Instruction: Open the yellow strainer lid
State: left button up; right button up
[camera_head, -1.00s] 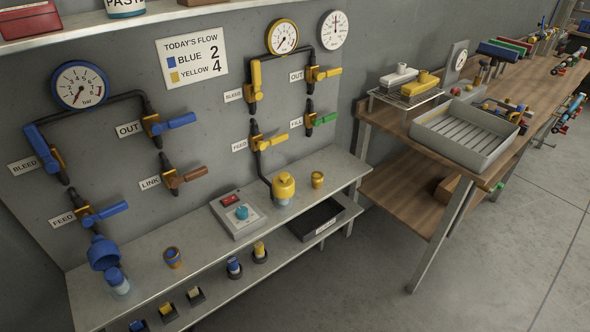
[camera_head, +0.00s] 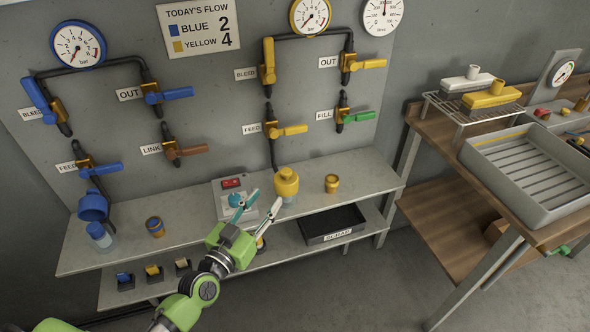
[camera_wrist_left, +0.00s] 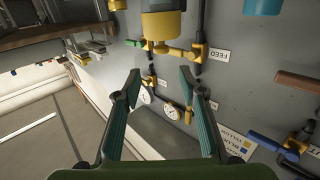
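The yellow strainer (camera_head: 286,182) stands upright on the upper shelf under the yellow pipe, with a yellow top above a clear lower part. Its lid looks shut; the lid's edge is too small to make out. My left gripper (camera_head: 265,198) is open and empty in front of the strainer and slightly to its left, fingers pointing towards it. In the left wrist view the strainer (camera_wrist_left: 165,28) is at the top, beyond the spread fingertips (camera_wrist_left: 160,75), with a visible gap. My right gripper is not in view.
A grey box with a red switch (camera_head: 232,183) and teal knob (camera_head: 236,200) sits left of the strainer. A small yellow cup (camera_head: 332,183) stands to its right. Yellow valve handles (camera_head: 290,130) project above. A black scrap tray (camera_head: 330,226) is on the lower shelf.

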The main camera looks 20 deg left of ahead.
aim_at(284, 175)
pick_arm(q)
jog(key=w, duration=0.4)
jog(key=w+d, duration=0.1)
jog(key=w, duration=0.3)
jog(key=w+d, duration=0.1)
jog(key=w, duration=0.4)
jog(key=shift+d+f, duration=0.1)
grip_shut()
